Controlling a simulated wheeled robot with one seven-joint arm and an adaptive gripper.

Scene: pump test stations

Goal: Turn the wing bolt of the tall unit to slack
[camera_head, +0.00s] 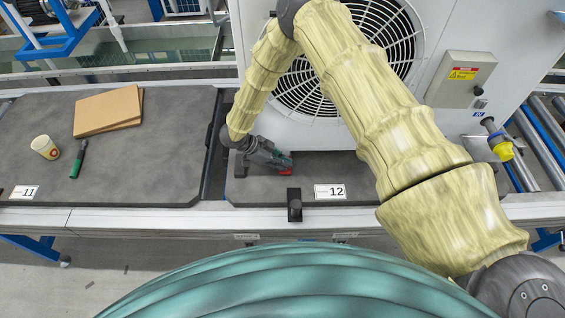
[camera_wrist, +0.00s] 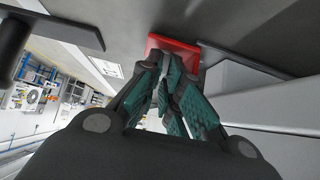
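The tall unit is the white cabinet (camera_head: 300,128) with a round black fan grille, standing behind the mat marked 12. My gripper (camera_head: 286,163) is low in front of it, close above the mat and pointing right. A small red part (camera_head: 286,171) is at its fingertips; it also shows as a red square (camera_wrist: 172,42) in the wrist view. I cannot tell if this is the wing bolt. In the wrist view my gripper's teal-padded fingers (camera_wrist: 176,68) are close together and overlap the red part. They hide whether anything is between them.
A grey switch box (camera_head: 460,79) and a yellow-ended connector (camera_head: 502,150) are on the right. A dark block (camera_head: 294,205) stands at the front edge. On mat 11 are a cardboard piece (camera_head: 108,110), a paper cup (camera_head: 45,147) and a green-handled tool (camera_head: 78,160).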

